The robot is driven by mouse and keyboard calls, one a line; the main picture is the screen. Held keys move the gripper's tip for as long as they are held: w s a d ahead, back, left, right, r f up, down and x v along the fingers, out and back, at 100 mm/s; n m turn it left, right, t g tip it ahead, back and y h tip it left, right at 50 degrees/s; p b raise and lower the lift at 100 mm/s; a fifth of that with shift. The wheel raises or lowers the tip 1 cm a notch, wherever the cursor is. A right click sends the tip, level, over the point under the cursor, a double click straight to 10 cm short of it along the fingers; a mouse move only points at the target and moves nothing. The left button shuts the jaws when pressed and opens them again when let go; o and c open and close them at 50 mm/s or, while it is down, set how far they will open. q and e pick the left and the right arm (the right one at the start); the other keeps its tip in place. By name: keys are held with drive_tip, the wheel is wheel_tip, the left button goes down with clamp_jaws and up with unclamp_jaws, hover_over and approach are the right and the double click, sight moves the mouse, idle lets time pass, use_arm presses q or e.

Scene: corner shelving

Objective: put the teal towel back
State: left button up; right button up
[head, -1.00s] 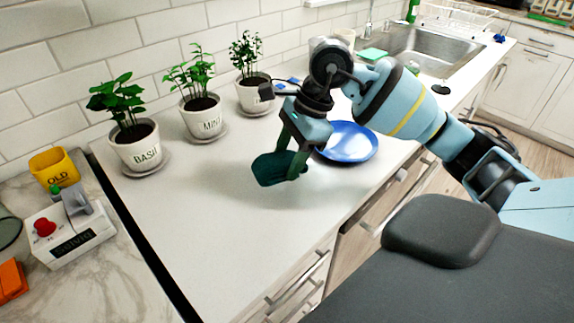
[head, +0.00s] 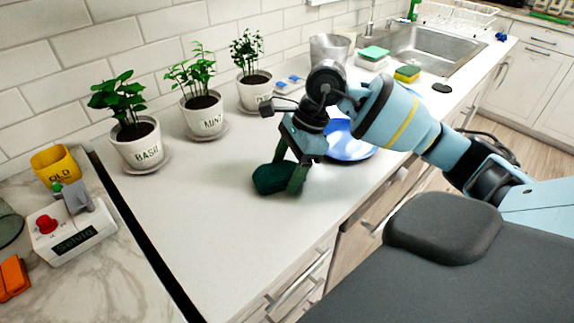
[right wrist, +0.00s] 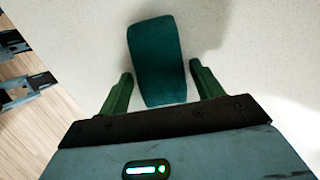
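The teal towel (head: 270,179) is a small, dark, folded pad lying on the white counter, in front of the mint and third plants. In the right wrist view the towel (right wrist: 157,60) lies lengthwise between the fingers. My right gripper (head: 287,177) is low over the counter at the towel. Its fingers (right wrist: 160,72) are spread, with a visible gap on each side of the towel. The finger nearer the head camera hides part of the towel's right side in the head view. My left gripper is not in view.
A blue plate (head: 348,142) sits just behind and right of the gripper, partly hidden by my arm. Potted basil (head: 138,150), mint (head: 203,118) and a third plant (head: 255,92) line the wall. The counter left of the towel (head: 190,190) is clear.

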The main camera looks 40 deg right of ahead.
drive_tip(key=shift+o, duration=0.5)
drive_tip(key=shift+r, duration=0.1)
drive_tip(key=shift+r, duration=0.25)
drive_tip(key=v, duration=1.1)
drive_tip(key=shift+d+r, duration=0.25)
drive_tip(key=shift+r, duration=0.05)
drive_tip(key=shift+s, duration=0.1)
